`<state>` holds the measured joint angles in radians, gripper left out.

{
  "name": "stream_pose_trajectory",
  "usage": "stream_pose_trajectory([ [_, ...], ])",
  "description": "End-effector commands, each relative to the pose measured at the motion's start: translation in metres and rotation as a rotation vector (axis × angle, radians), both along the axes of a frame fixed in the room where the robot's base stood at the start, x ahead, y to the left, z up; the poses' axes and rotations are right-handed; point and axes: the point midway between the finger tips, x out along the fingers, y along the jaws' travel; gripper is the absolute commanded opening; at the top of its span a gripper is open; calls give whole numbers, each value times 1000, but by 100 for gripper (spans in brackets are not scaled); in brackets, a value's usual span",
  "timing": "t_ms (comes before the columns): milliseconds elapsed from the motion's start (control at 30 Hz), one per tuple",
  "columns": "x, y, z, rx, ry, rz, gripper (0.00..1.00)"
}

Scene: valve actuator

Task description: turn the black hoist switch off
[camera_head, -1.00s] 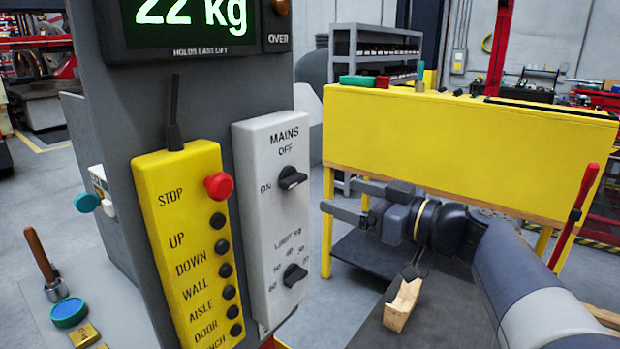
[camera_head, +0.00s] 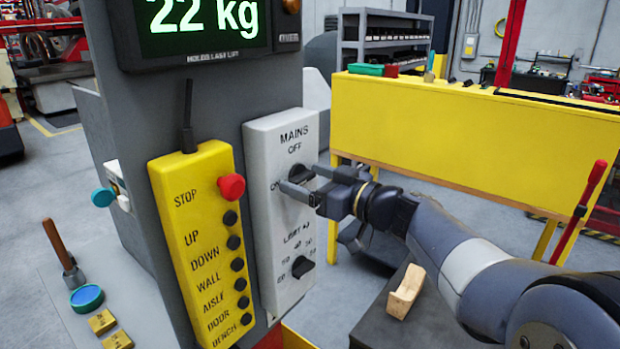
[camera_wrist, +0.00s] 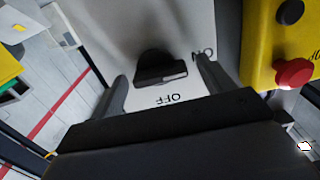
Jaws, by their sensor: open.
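The black hoist switch (camera_head: 300,172) is a rotary knob on the white panel marked MAINS. OFF is printed above it and ON to its left. My gripper (camera_head: 302,180) is at the panel and hides part of the knob and the ON label. In the wrist view the knob (camera_wrist: 160,70) sits between my two open fingers (camera_wrist: 163,84), with a gap on each side. Its bar lies across the view, one end towards ON at the right. OFF is upside down below it.
A second black knob (camera_head: 302,267) is lower on the white panel. A yellow pendant (camera_head: 190,230) with a red stop button (camera_head: 231,187) and several black buttons is close on the left. A weight display (camera_head: 200,25) is above. A yellow bench (camera_head: 470,140) stands behind my arm.

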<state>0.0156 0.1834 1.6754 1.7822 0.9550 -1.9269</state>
Motion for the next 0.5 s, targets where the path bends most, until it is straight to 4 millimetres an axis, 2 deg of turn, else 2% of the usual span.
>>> stream_pose_trajectory([
  [100,0,0,0,0,0,0,75],
  [500,0,0,0,0,0,0,42],
])
